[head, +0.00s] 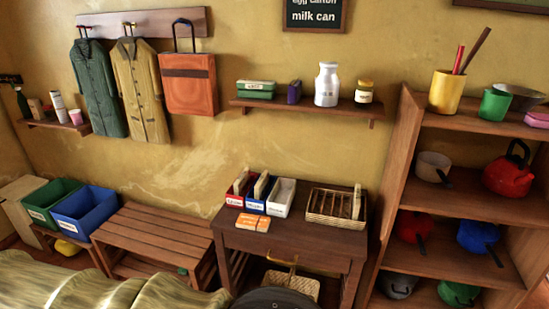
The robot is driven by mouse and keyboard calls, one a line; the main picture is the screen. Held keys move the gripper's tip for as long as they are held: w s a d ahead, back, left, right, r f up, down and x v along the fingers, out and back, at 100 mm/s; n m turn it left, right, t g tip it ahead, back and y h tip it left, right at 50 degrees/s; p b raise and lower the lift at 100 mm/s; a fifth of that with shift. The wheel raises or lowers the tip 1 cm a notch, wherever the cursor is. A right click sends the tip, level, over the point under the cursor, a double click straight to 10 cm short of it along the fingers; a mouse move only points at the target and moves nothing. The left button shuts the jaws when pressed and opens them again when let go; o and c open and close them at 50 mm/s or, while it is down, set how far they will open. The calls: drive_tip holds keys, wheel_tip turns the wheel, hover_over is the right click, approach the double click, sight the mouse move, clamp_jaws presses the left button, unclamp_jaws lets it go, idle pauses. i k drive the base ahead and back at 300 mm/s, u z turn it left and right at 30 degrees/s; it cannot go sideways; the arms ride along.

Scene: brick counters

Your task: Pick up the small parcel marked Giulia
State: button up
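No parcel with a readable name Giulia shows; the small labels are too blurred to read. Two small orange-and-white packets (253,222) lie side by side at the front left of the dark wooden table (290,238). A green box (256,90) with a pale label and a small purple box (294,92) sit on the wall shelf (310,107). My gripper is not in view.
Red, blue and white (281,198) labelled bins and a wicker basket (336,219) stand on the table's back. A slatted bench (150,240) and green and blue crates (85,212) are left. A shelf unit (455,185) stands right. The table's front right is clear.

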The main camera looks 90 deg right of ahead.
sight(356, 206)
drive_tip(key=z, duration=3.4)
drive_tip(key=i, duration=0.5)
drive_tip(key=k, duration=0.5)
drive_tip(key=u, duration=1.75)
drive_tip(key=k, duration=0.65)
drive_tip(key=z, duration=0.7)
drive_tip(key=i, duration=0.9)
